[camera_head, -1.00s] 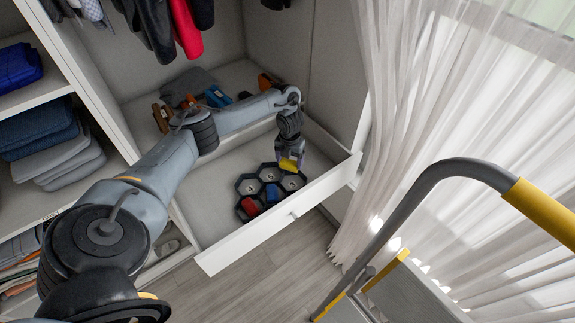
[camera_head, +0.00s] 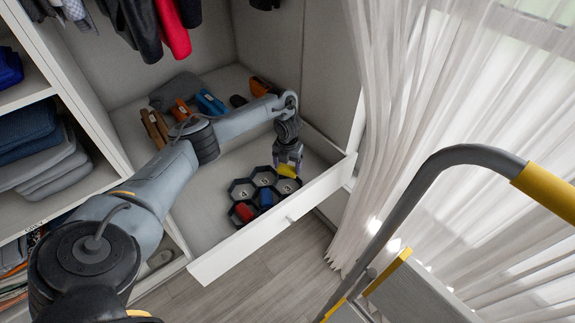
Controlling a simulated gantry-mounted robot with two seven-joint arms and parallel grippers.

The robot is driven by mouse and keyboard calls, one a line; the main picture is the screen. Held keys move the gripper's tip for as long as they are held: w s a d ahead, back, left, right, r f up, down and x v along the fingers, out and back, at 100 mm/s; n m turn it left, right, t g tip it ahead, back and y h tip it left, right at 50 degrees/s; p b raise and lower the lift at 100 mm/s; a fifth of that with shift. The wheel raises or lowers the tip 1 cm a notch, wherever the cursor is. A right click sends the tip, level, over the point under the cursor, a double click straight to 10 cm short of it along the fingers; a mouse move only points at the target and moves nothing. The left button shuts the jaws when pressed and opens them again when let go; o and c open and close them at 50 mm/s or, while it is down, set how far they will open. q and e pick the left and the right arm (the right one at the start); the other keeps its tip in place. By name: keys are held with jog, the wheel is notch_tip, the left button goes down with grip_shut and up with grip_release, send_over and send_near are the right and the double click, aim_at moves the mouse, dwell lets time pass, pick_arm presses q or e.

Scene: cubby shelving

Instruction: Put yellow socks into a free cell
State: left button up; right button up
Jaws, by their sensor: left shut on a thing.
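The yellow socks (camera_head: 287,171) are between the fingers of my left gripper (camera_head: 288,166), which is shut on them. They are at the right side of the dark hexagonal organizer (camera_head: 250,181), over its right cells; I cannot tell whether they are inside a cell. The organizer lies in the open drawer (camera_head: 205,215). Red socks (camera_head: 244,212) and blue socks (camera_head: 266,198) sit in its front cells. The back cells to the left of the gripper look empty and show numbers. The right gripper is not in view.
The drawer's white front panel (camera_head: 255,236) stands close to the organizer. Behind it, shoes (camera_head: 211,103) and a grey item (camera_head: 176,90) lie on the wardrobe floor. Clothes hang above. A curtain (camera_head: 410,120) and a yellow-gripped rail (camera_head: 548,193) are at the right.

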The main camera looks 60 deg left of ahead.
pick_arm(q)
jog(key=shift+f+b, duration=1)
jog(key=shift+f, duration=0.15)
jog(key=shift+f+b, duration=1.3)
jog(key=shift+f, duration=0.8)
jog(key=o, duration=1)
notch_tip(320, 180, up, 11)
jog(key=p, duration=0.7)
